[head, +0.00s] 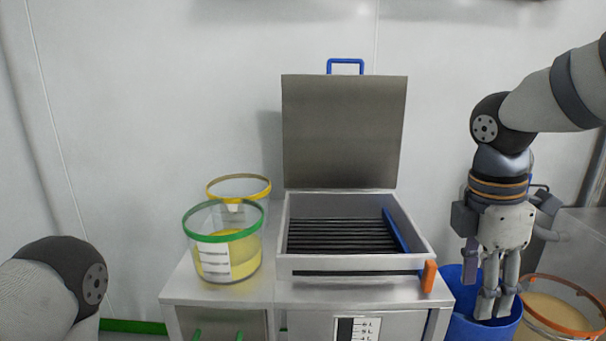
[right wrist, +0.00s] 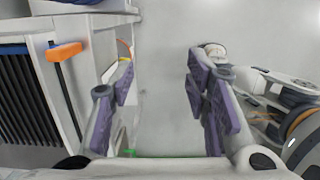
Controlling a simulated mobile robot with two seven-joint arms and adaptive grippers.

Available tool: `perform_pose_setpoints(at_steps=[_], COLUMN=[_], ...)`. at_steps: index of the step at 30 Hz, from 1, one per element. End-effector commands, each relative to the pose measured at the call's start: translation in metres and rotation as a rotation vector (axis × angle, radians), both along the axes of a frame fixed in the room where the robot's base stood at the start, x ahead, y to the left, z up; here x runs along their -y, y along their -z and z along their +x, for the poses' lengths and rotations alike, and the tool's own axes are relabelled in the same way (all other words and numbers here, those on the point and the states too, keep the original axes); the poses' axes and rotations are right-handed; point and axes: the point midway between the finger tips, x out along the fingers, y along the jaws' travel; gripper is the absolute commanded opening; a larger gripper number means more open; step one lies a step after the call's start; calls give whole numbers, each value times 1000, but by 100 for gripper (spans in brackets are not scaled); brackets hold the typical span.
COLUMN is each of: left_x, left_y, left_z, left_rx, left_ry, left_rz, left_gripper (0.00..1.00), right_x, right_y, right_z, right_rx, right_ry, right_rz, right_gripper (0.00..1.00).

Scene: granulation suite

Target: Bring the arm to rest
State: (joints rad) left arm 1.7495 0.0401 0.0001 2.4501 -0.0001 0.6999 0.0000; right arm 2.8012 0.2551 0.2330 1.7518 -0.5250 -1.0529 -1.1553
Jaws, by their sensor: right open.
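My right arm comes in from the right in the head view, with its right gripper (head: 492,297) pointing down in front of a blue bucket (head: 462,322). I cannot tell from this view how far above or in front of the bucket the fingers are. In the right wrist view the right gripper (right wrist: 165,85) shows two fingers with purple pads, spread apart with nothing between them. Of my left arm only a grey link shows at the lower left of the head view; its gripper is out of the picture.
A steel machine (head: 345,264) with its lid (head: 343,130) raised stands in the middle, an orange handle (head: 429,276) at its right corner. Left of it stand a green-rimmed tub (head: 213,238) and a yellow-rimmed tub (head: 238,186). An orange-rimmed tub (head: 556,320) stands at right.

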Motion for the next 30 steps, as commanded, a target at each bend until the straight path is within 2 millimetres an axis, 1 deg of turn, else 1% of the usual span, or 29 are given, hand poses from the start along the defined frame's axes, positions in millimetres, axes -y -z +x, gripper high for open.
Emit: perform_pose_setpoints(at_steps=[2,3,5,6,8,9,11,12,14,15,18,21,24,30], left_x=[0,0,0,0,0,0,0,0,0,0,0,0,0,0], left_y=[0,0,0,1,1,1,1,1,0,0,0,0,0,0], left_z=[0,0,0,0,1,1,0,0,0,0,0,0,0,0], left_rx=[-1,-2,-2,-1,1,1,0,0,-1,-1,-1,0,1,0], left_ry=[0,0,0,0,0,0,0,0,0,0,0,0,0,0], left_rz=[0,0,0,0,0,0,0,0,0,0,0,0,0,0], left_gripper=[25,25,25,25,25,25,25,25,25,25,25,25,25,25], right_x=[-11,-19,-30,-38,-48,-54,-62,-64,-63,-59,-44,-31,-26,-26], right_y=[40,65,103,129,168,195,236,261,294,310,331,336,336,336], right_z=[-6,-11,-21,-31,-51,-68,-100,-127,-170,-198,-257,-288,-298,-297], right_rx=[-28,-37,-53,-65,-89,-105,-128,-140,-146,-137,-89,-34,-7,-3], right_ry=[62,117,211,282,408,505,677,806,1011,1140,1394,1534,1583,1586], right_rz=[36,64,105,131,162,180,193,190,166,140,64,14,-1,2], right_gripper=[43,43,43,43,43,43,43,43,43,43,43,43,43,43])
